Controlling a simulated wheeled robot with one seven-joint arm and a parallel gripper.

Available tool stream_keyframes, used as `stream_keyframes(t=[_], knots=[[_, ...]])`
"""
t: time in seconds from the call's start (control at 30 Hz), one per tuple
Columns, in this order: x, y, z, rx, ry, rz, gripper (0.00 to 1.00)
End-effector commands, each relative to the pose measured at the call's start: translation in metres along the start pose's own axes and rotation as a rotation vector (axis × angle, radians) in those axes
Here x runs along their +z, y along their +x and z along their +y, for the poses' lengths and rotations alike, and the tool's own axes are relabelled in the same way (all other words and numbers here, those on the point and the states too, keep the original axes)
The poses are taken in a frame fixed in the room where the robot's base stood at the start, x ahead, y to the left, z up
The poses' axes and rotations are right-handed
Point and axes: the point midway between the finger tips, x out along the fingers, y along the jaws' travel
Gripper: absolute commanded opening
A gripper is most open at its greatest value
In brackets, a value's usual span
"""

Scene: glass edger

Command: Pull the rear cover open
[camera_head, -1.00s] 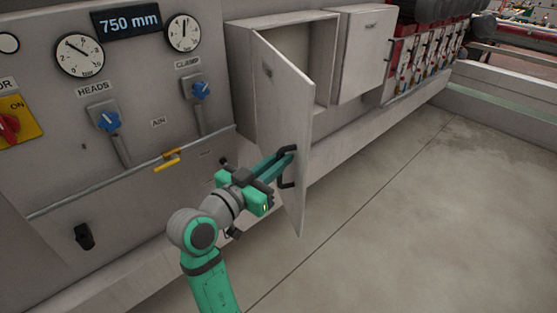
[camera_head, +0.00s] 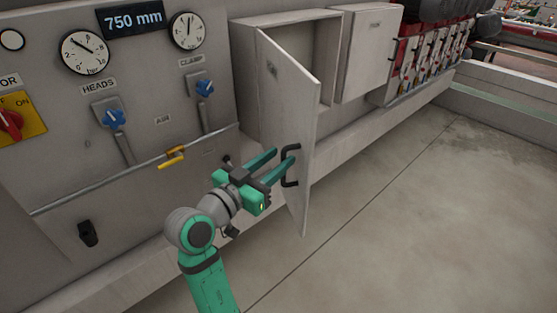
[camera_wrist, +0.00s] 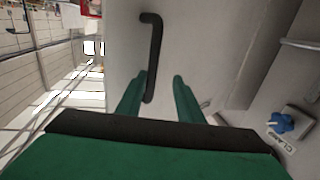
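The rear cover (camera_head: 282,110) is a light grey hinged door, standing open from its box-like housing (camera_head: 287,45) and swung out toward me. It carries a black handle (camera_head: 287,170) on its outer face, low down. The handle also shows in the wrist view (camera_wrist: 152,55), just beyond and between my fingers' tips. My gripper (camera_head: 284,157) has its two green fingers spread apart, beside the handle and not closed on it. The wrist view shows the open fingers (camera_wrist: 160,78) with the handle's lower end close to the left finger; I cannot tell whether they touch.
A second grey cover (camera_head: 366,55) is closed to the right. A panel with gauges, blue knobs (camera_head: 114,117) and a yellow valve lever (camera_head: 172,156) lies to the left. A ledge (camera_head: 350,145) runs below the housing. The floor (camera_head: 400,230) at right is clear.

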Motion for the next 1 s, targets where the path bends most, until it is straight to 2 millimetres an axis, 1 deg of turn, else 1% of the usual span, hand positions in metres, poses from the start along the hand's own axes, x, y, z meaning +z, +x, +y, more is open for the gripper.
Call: stream_keyframes(t=[0.4,0.53,0.67,0.9,1.0], knots=[[-0.002,-0.001,-0.001,-0.002,0.002,0.003,0.29],[-0.001,-0.008,-0.001,-0.002,0.001,0.003,0.29],[-0.001,-0.027,-0.001,-0.004,0.001,0.003,0.29],[-0.001,-0.073,-0.002,-0.006,0.001,0.003,0.29],[-0.001,-0.087,-0.001,-0.003,0.001,0.002,0.29]])
